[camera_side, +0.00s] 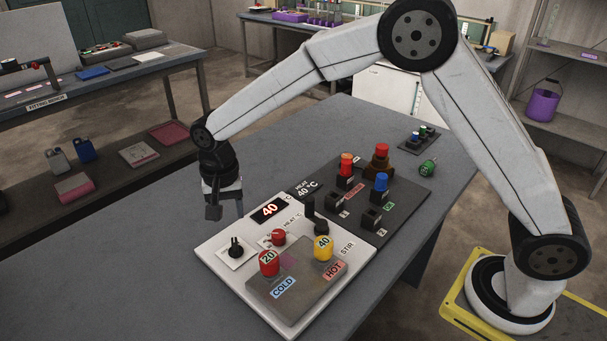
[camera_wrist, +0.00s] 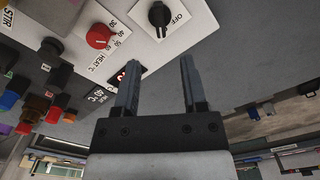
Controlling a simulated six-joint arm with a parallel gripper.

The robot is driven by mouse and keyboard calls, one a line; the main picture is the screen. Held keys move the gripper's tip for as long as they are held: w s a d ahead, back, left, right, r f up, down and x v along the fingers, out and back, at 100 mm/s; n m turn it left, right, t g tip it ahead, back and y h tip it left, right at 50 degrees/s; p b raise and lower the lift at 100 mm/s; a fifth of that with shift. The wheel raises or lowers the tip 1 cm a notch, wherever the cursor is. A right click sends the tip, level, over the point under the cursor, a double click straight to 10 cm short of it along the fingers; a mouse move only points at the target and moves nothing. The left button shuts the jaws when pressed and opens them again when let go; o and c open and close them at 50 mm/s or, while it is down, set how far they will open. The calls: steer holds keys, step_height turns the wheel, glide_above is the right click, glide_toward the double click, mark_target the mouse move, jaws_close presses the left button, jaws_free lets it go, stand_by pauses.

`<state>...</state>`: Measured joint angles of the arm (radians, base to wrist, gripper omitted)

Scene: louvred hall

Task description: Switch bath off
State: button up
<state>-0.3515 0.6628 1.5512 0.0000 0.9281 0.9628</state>
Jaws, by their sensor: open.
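The bath is a pale panel (camera_side: 213,252) on the grey table, with a lit display (camera_side: 270,209) reading 40. A black knob (camera_side: 235,247) sits on a white square plate at its left; in the wrist view this knob (camera_wrist: 160,14) has "OFF" printed beside it. I cannot surely tell its setting. A red heat knob (camera_side: 278,237) is next to it and also shows in the wrist view (camera_wrist: 98,37). My gripper (camera_side: 225,210) points down by the panel's far left edge. In the wrist view its fingers (camera_wrist: 157,72) are apart and empty, short of the black knob.
A red 20 vial (camera_side: 269,263) and a yellow 40 vial (camera_side: 323,248) stand on the panel's front part. A dark block (camera_side: 400,204) with several coloured vials lies beside the panel. A green vial (camera_side: 428,167) lies farther back. The table's left is clear.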

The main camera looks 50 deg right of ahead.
mark_target(234, 244)
steer(key=shift+f, duration=4.75)
jaws_close()
